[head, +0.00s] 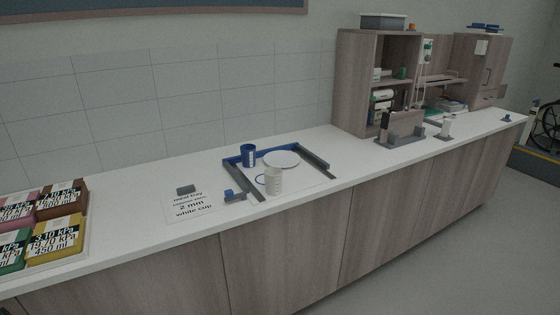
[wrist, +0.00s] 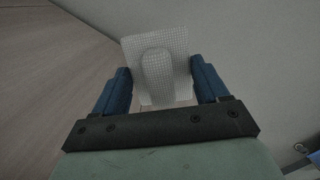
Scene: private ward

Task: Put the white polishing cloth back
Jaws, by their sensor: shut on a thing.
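The white polishing cloth (wrist: 157,50) shows in the wrist view as a pale, finely checked square with a raised, rounded middle. My gripper (wrist: 160,75) has one blue finger on each side of it and is shut on it. The cloth extends a little beyond the fingertips. Neither my gripper nor the cloth shows in the head view. I cannot tell from the frames where on the counter the cloth's place is.
The white counter (head: 370,170) holds a blue-edged tray (head: 316,165), a blue cup (head: 248,156), a white cup (head: 272,181), a plate (head: 281,158) and a printed card (head: 193,206). Coloured boxes (head: 50,240) stand left, a wooden shelf unit (head: 352,85) right. The wrist view shows wood panelling (wrist: 50,70).

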